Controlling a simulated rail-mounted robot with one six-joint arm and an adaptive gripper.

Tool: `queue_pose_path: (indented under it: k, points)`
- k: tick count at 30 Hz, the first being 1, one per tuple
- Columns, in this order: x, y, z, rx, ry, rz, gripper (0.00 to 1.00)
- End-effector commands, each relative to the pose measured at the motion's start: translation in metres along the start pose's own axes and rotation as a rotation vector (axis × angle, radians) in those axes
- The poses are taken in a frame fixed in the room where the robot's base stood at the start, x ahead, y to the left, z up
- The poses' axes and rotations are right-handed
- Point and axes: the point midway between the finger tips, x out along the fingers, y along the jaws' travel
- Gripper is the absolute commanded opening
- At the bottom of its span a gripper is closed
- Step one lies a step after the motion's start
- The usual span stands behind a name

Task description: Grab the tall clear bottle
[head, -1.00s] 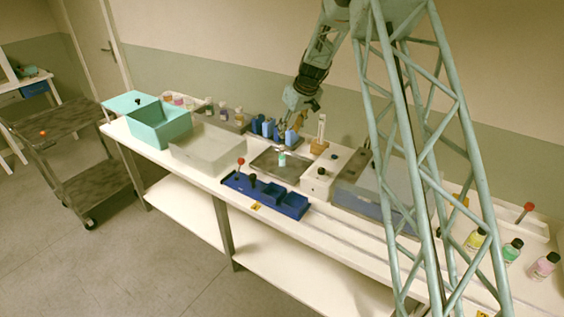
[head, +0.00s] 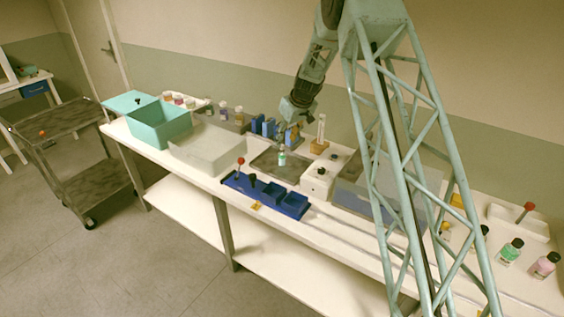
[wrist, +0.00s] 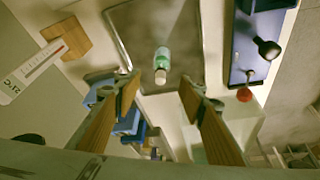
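A small bottle (head: 282,158) with a green band stands on a dark grey tray (head: 268,161) near the middle of the bench. It looks like the tall clear bottle, but its clearness is hard to judge at this size. In the wrist view the bottle (wrist: 162,62) shows a green body and a pale cap, lying between the lines of the two fingers but beyond their tips. My gripper (wrist: 159,84) is open and empty, its brown-padded fingers wide apart. In the head view my gripper (head: 294,120) is above and behind the bottle, and its fingers are hard to make out.
A blue rack (head: 268,196) with a red-knobbed stick stands in front of the tray. Blue blocks (head: 264,127) are behind it. A thermometer stand (head: 320,146) and white box (head: 318,178) are at its right. A translucent bin (head: 207,150) is left.

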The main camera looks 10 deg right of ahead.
Motion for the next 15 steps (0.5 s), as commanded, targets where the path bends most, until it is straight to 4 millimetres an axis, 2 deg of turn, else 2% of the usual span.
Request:
queue_pose_path:
  k: [6,15]
  points:
    - [0.018,0.0,0.0,0.0,0.0,0.0,0.37]
    - [0.021,0.0,0.0,0.0,0.0,0.0,0.37]
